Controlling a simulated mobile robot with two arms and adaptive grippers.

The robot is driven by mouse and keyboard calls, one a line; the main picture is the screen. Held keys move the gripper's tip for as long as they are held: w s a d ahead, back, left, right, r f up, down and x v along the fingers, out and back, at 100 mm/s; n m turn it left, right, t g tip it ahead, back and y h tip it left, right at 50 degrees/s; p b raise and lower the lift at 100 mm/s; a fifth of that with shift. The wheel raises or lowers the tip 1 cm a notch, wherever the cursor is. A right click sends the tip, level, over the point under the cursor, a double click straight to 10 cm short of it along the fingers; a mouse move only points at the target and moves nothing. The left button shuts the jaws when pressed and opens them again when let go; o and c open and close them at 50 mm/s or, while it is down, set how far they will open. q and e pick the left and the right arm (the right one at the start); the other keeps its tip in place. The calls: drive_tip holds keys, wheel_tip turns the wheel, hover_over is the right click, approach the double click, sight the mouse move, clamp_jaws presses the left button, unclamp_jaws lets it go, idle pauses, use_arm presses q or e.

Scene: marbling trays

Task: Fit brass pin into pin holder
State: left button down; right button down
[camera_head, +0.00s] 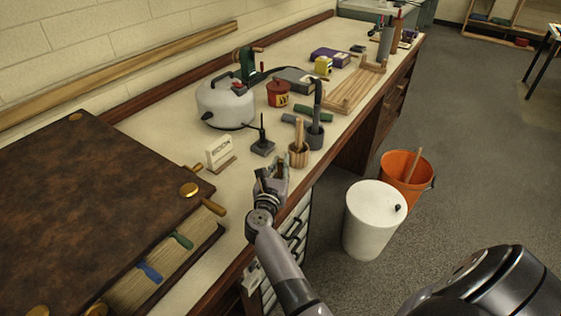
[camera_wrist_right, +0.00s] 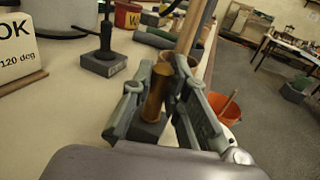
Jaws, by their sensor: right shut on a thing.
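The brass pin (camera_wrist_right: 157,95) is a gold-brown cylinder, seen between the two fingers of my right gripper (camera_wrist_right: 165,105) in the wrist view. It looks roughly upright with a slight tilt. My right gripper (camera_head: 270,176) is shut on it, over the front edge of the bench in the head view. A grey block-like part (camera_wrist_right: 148,132) shows just below the pin; I cannot tell whether this is the pin holder or whether the pin touches it. A dark square block with a thin upright rod (camera_head: 262,146) stands behind the gripper, also in the wrist view (camera_wrist_right: 103,63). My left gripper is out of view.
A wooden cup with a stick (camera_head: 298,156) and a dark cup (camera_head: 316,138) stand just beyond the gripper. A white bin (camera_head: 373,215) and orange bucket (camera_head: 402,180) stand on the floor.

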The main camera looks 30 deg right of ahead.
drive_tip(key=shift+f, duration=0.15)
drive_tip(key=c, duration=1.5)
unclamp_jaws()
wheel_tip(320, 180, up, 10)
drive_tip(key=p, duration=1.1)
drive_tip(key=s+a+r+n+t+y, duration=0.1)
drive_tip(key=s+a+r+n+y, duration=0.1)
drive_tip(key=s+a, duration=0.3)
drive_tip(key=s+a+r+n+t+y+p, duration=0.1)
drive_tip(key=s+a+r+n+t+y, duration=0.1)
drive_tip(key=s+a+y, duration=0.3)
drive_tip(key=s+a+r+n+t+y, duration=0.2)
drive_tip(key=s+a, duration=0.3)
drive_tip(key=s, duration=0.4)
drive_tip(key=shift+s+a+r+n+y, duration=0.15)
drive_tip(key=shift+s+r+n+y, duration=0.1)
drive_tip(key=shift+r+n+y, duration=0.65)
drive_tip(key=shift+f, duration=0.1)
